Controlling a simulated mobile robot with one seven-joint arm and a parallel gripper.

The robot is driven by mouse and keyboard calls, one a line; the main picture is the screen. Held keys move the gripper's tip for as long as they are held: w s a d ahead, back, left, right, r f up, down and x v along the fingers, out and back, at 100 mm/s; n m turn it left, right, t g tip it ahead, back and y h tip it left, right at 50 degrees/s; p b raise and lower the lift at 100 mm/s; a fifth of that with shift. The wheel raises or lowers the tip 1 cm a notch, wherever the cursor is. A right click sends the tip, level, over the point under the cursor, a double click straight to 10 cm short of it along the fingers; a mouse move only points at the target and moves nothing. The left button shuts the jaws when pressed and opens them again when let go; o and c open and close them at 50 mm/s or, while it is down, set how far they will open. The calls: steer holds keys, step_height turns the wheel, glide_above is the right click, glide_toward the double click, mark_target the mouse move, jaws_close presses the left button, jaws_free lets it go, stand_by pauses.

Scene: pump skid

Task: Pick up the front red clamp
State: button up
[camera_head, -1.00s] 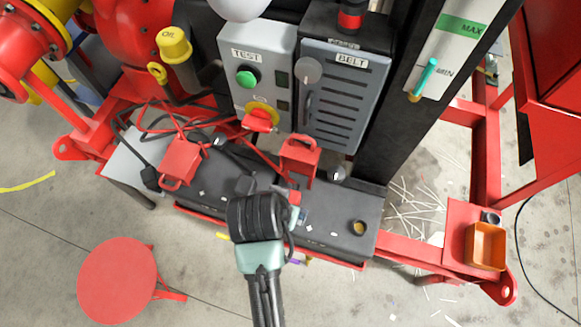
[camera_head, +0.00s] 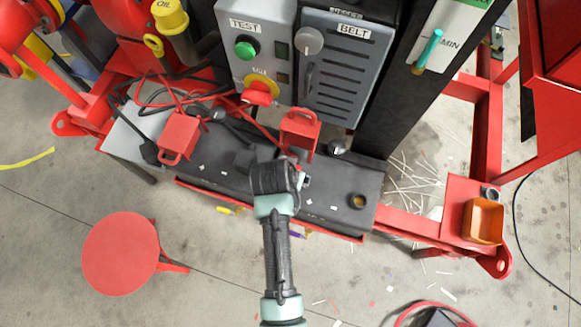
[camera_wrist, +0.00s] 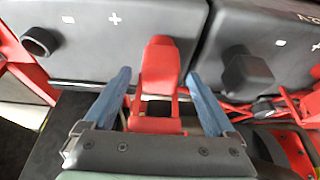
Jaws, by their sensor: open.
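In the wrist view a red clamp (camera_wrist: 160,70) with a rounded upper end and a wider, open-framed lower part stands between the two blue fingers of my gripper (camera_wrist: 158,76). The fingers are spread, one on each side, with a visible gap to the clamp's upper part. The gripper's dark body covers the clamp's lower end. In the head view my wrist is over the dark shelf (camera_head: 330,208), and the fingertips are hidden. Two red pieces with loop handles show there, one at left (camera_head: 180,137) and one just beyond my wrist (camera_head: 299,129); I cannot tell which matches the wrist view.
A grey TEST box (camera_head: 262,50) with a green button and red knob, and a BELT panel (camera_head: 345,70), stand behind the shelf. Cables lie at left. A red round stool (camera_head: 120,253) and an orange bin (camera_head: 483,221) flank the shelf.

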steer(key=shift+x, duration=1.35)
jaws_close()
